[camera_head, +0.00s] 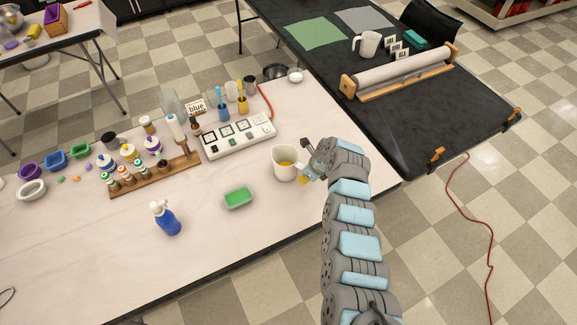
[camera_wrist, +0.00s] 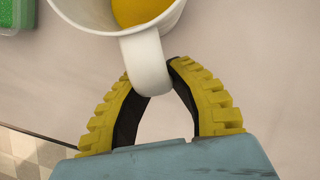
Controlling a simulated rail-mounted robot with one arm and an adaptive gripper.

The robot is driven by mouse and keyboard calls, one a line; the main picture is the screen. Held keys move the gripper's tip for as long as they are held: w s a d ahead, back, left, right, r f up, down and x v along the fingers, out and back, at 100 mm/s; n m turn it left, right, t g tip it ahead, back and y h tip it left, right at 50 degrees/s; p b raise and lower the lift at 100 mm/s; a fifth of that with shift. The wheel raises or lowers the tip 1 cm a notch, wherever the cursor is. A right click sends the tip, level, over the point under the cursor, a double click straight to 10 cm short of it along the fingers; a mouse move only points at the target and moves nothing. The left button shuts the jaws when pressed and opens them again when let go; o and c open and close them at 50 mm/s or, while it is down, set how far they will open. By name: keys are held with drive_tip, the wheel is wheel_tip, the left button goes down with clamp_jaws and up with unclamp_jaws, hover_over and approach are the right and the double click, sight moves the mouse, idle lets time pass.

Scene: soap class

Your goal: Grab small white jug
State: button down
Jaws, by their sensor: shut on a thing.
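The small white jug (camera_head: 284,165) stands on the pale table, with something yellow-orange inside it. In the wrist view its white handle (camera_wrist: 146,62) points toward my gripper, and part of its rim and the yellow contents (camera_wrist: 138,10) show at the top. My gripper (camera_wrist: 152,82) has its two yellow, black-lined fingers shut on the jug's handle, one on each side. In the head view my gripper (camera_head: 311,172) is at the jug's right side, partly hidden by my wrist. The jug looks upright; I cannot tell whether it touches the table.
A green sponge (camera_head: 238,198) and a blue spray bottle (camera_head: 166,218) are left of the jug. A white tray of squares (camera_head: 239,138) and a wooden rack of bottles (camera_head: 155,175) stand behind. A black table (camera_head: 400,125) adjoins at the right, with a larger white jug (camera_head: 368,44).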

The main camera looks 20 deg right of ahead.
drive_tip(key=shift+r, duration=0.35)
drive_tip(key=shift+r+p, duration=0.35)
drive_tip(key=shift+r, duration=1.15)
drive_tip(key=s+a+r+p, duration=0.3)
drive_tip(key=s+r+p, duration=0.5)
drive_tip(key=s, duration=0.5)
drive_tip(key=shift+s+a+r, duration=0.15)
drive_tip(key=shift+a+r, duration=0.1)
drive_tip(key=shift+r, duration=0.4)
idle(0.4)
